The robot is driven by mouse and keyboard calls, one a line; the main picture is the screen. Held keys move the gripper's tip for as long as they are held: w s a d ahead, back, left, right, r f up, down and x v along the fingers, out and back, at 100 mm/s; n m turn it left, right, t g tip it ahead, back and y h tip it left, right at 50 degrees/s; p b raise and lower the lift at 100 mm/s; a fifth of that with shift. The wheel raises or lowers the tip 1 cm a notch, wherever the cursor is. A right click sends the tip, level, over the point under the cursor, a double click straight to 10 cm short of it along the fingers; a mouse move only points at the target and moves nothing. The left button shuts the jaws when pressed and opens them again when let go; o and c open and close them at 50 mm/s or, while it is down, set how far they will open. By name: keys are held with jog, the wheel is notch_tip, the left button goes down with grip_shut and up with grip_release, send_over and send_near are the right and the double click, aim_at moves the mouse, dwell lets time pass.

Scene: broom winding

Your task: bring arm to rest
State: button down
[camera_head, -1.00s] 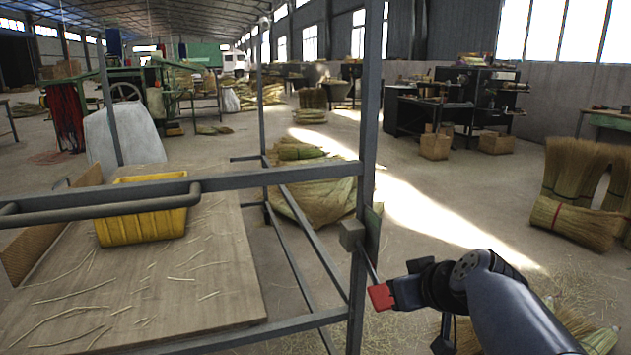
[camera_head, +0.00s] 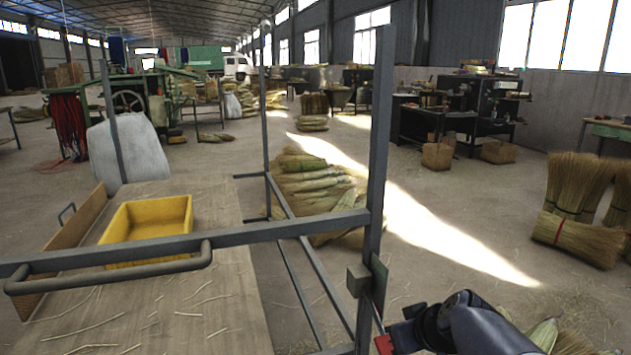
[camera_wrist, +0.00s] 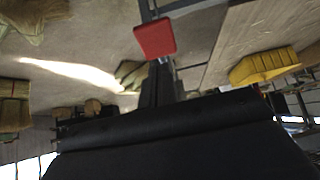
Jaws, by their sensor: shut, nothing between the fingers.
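My gripper (camera_head: 402,338) is at the bottom of the head view, right of the cart's upright post, with dark fingers close together and nothing in them. A red block (camera_head: 384,344) hangs at the lower end of a thin rod below a small grey box on the post. The gripper tip is close beside this block; I cannot tell whether they touch. In the wrist view the red block (camera_wrist: 155,38) lies just beyond the dark fingers (camera_wrist: 160,85). The lower part of my arm is cut off by the head view's edge.
The metal-framed cart (camera_head: 377,150) stands close at left, with a yellow bin (camera_head: 150,218) and loose straws on its wooden board. Straw bundles (camera_head: 310,190) lie behind it; brooms (camera_head: 580,205) stand at right. Open floor (camera_head: 450,235) lies between.

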jog(key=shift+a+r+p, duration=0.1)
jog(key=shift+r+p, duration=0.25)
jog(key=shift+p, duration=0.5)
jog(key=r+g+p, duration=0.1)
jog(key=p, duration=0.2)
jog(key=shift+w, duration=0.15)
jog(key=shift+g+h+p, duration=0.3)
jog(key=shift+p, duration=0.8)
jog(key=shift+f+b, duration=0.15)
jog(key=shift+b, duration=0.2)
jog(key=f+t+b, duration=0.1)
jog(key=f+b, duration=0.1)
jog(key=b, duration=0.5)
